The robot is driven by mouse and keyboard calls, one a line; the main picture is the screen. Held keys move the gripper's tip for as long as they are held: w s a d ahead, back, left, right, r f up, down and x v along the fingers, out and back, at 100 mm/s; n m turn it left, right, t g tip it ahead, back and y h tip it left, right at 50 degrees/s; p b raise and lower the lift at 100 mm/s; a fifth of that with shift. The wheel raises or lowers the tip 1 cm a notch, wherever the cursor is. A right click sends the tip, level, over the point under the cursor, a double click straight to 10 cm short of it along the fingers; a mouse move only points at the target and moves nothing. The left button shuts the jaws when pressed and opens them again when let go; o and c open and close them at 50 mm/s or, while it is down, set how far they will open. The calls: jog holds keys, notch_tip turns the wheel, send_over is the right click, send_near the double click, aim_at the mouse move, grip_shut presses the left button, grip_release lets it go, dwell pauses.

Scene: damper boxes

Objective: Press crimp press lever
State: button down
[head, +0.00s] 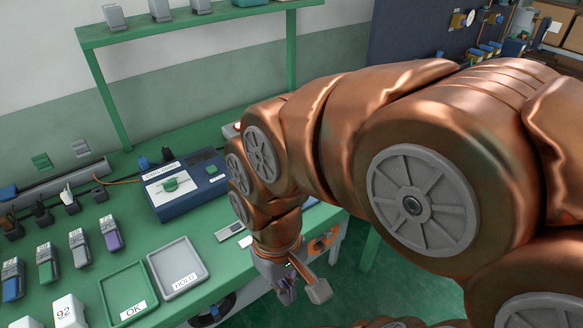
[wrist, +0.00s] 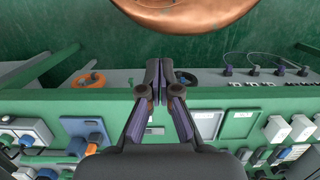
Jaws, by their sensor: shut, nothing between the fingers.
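I cannot make out the crimp press or its lever with certainty; my copper arm covers the right part of the bench in the head view. A small pale part with a red top (head: 231,130) peeks out behind the arm. In the wrist view, a dark plate with a blue block (wrist: 95,139) lies on the bench left of my gripper; I cannot tell what it is. My gripper (head: 286,297) points down beside the bench's front edge. In the wrist view its dark fingers with purple pads (wrist: 159,95) are together and hold nothing.
The green bench (head: 85,225) bears a blue test box (head: 180,185), an OK tray (head: 128,293) and a HOLD tray (head: 177,267). Several small damper boxes (head: 79,248) stand at the left. A raised green shelf (head: 180,24) spans the back. Open green floor (head: 360,285) lies right of the bench.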

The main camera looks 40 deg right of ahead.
jog(key=w+d+r+t, duration=0.1)
jog(key=w+d+r, duration=0.2)
jog(key=w, duration=0.3)
jog(key=w+d+r+t+p, duration=0.1)
jog(key=w+d+r, duration=0.1)
jog(key=w+d, duration=0.25)
jog(key=w+d+r+t, duration=0.1)
jog(key=w+d+r, duration=0.2)
jog(key=w, duration=0.3)
jog(key=w+d+r+t, duration=0.1)
jog(key=w+d+r, duration=0.1)
jog(key=d, duration=0.8)
jog(key=w+d+r+p, duration=0.1)
jog(key=w+d+r, duration=0.2)
jog(key=d, duration=0.7)
jog(key=shift+w+d+t, duration=0.4)
jog(key=p+x, duration=0.3)
jog(key=x, duration=0.6)
jog(key=shift+w+f+p, duration=0.1)
jog(key=shift+f+p, duration=0.25)
jog(key=shift+p, duration=0.05)
jog(key=shift+s+f+p, duration=0.4)
jog(key=shift+s+f, duration=0.05)
jog(key=shift+f, duration=0.3)
jog(key=shift+s+f+p, duration=0.2)
jog(key=shift+s+f, duration=0.05)
jog(key=shift+f, duration=0.25)
jog(key=shift+s+f+p, duration=0.2)
jog(key=shift+f, duration=0.3)
